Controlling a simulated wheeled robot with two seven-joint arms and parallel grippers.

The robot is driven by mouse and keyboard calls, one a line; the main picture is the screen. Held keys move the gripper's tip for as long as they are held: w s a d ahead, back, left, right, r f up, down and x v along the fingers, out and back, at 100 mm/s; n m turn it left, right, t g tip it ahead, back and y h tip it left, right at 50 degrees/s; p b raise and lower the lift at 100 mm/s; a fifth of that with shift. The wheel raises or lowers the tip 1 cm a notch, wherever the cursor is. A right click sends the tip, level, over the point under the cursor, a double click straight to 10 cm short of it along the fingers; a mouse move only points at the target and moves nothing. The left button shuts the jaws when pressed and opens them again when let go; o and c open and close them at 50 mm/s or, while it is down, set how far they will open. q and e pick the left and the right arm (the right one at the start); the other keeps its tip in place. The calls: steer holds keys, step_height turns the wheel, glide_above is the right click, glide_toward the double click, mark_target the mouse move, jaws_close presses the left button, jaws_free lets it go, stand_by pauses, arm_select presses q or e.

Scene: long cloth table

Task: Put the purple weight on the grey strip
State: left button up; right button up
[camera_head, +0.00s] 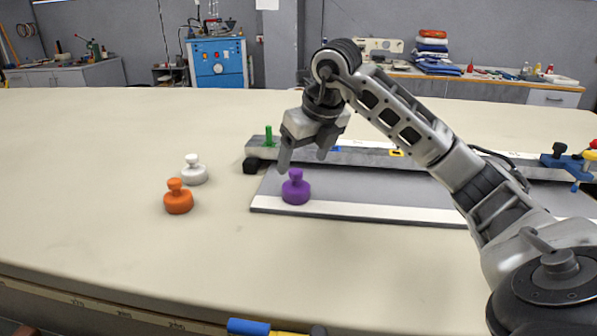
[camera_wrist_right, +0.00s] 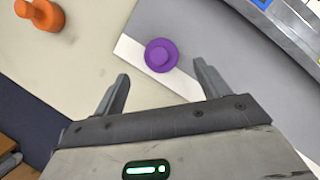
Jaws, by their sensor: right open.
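The purple weight (camera_head: 296,190) stands upright at the left end of the grey strip (camera_head: 375,193), close to its white front border. In the right wrist view the purple weight (camera_wrist_right: 161,55) sits where the white border (camera_wrist_right: 150,72) meets the grey surface (camera_wrist_right: 205,30); its exact footprint is hidden beneath it. My right gripper (camera_head: 304,158) is open and empty, just above and behind the weight in the head view. In the wrist view its fingers (camera_wrist_right: 161,80) are spread to either side, with the weight beyond their tips and apart from them. My left gripper is not in view.
An orange weight (camera_head: 178,197) and a white weight (camera_head: 194,170) stand to the left on the cloth. A long metal rail (camera_head: 365,156) with a green peg (camera_head: 268,136) runs behind the strip. The table's front left is clear.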

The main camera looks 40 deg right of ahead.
steer(key=v, duration=0.4)
steer(key=shift+r, duration=0.15)
stand_by(0.4)
